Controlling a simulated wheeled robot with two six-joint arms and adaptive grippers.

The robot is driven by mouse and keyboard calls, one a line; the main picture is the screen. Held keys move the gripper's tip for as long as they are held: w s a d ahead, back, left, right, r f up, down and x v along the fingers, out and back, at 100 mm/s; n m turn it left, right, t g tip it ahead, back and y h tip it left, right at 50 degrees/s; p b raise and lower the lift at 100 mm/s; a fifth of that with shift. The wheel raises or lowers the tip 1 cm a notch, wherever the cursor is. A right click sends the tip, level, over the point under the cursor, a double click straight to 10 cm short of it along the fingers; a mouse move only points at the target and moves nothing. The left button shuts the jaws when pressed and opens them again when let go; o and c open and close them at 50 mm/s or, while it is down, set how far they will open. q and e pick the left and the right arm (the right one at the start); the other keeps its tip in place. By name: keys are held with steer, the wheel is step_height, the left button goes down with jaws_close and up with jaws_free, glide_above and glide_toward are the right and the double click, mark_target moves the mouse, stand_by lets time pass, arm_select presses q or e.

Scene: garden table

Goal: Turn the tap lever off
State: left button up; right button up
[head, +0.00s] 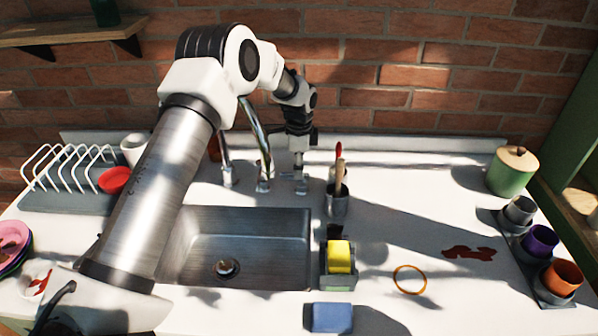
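The chrome tap (262,150) stands at the back edge of the sink, its tall spout partly hidden behind my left arm. Small chrome fittings stand on either side of its base, one on the left (228,176) and one on the right (301,186). I cannot make out for sure which part is the lever. My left gripper (299,168) points down just above the right fitting, to the right of the spout. Its fingers are too small and shaded to tell whether they are open or touch the fitting. My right gripper is not in view.
The steel sink (290,240) lies in front of the tap. A utensil holder (337,204) stands close right of my gripper. A caddy with a yellow sponge (339,257) and a blue block (332,317) are nearer. The brick wall (400,75) rises behind. The counter's right middle is mostly free.

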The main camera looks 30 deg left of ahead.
arm_select(q)
step_height(320, 180, up, 10)
steer(key=shift+r, duration=0.1)
stand_by(0.4)
